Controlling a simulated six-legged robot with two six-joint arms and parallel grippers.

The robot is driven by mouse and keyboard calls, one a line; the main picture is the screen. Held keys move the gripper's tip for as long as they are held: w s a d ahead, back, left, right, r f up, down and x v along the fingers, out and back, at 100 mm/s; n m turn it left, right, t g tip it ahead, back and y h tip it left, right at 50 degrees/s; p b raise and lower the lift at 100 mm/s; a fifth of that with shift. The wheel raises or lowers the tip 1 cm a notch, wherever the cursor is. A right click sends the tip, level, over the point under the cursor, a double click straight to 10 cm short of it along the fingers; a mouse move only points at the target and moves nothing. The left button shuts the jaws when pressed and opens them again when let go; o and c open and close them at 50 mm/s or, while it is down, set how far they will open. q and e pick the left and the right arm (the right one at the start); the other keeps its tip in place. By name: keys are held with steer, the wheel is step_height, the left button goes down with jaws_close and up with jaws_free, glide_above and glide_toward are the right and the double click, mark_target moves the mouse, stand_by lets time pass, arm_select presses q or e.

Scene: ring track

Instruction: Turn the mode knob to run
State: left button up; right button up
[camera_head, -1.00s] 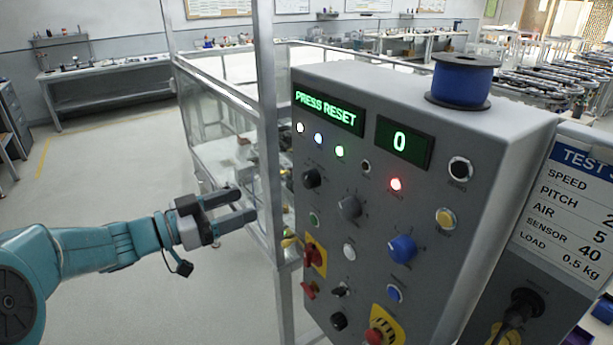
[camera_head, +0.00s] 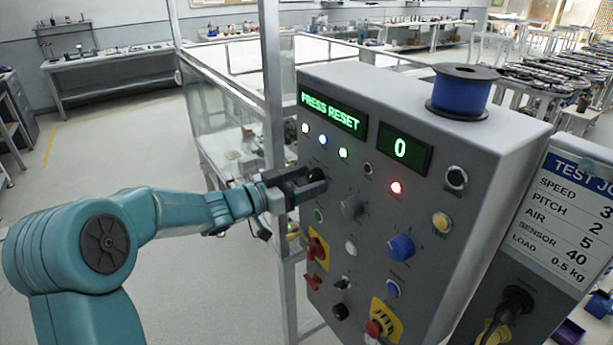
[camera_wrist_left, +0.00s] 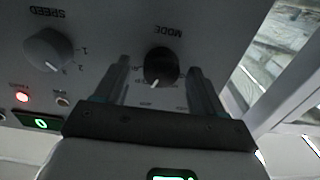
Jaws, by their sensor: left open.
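The black mode knob (camera_wrist_left: 160,66), under the printed word MODE, is on the grey control panel (camera_head: 436,270). In the wrist view, its white pointer line faces down toward my gripper's palm; its position labels are too dark to read. My left gripper (camera_wrist_left: 158,68) is open, with one finger on each side of the knob and visible gaps to it. In the head view, my left gripper (camera_head: 306,184) is at the panel's upper left and mostly covers the knob. My right gripper is not in view.
A grey speed knob (camera_wrist_left: 48,48) sits beside the mode knob. Displays read PRESS RESET (camera_head: 333,112) and 0 (camera_head: 405,149). A red lamp (camera_head: 397,187) is lit. Below are a blue knob (camera_head: 401,248), buttons and switches. A metal frame post (camera_head: 273,100) stands close left of the panel.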

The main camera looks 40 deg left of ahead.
arm_select(q)
steer(key=shift+s+a+r, duration=0.15)
steer(key=shift+s, duration=0.1)
steer(key=shift+w, duration=0.2)
steer(key=shift+c, duration=0.6)
steer(key=shift+w, duration=0.15)
steer(key=c, duration=0.9)
steer(key=shift+c, duration=0.2)
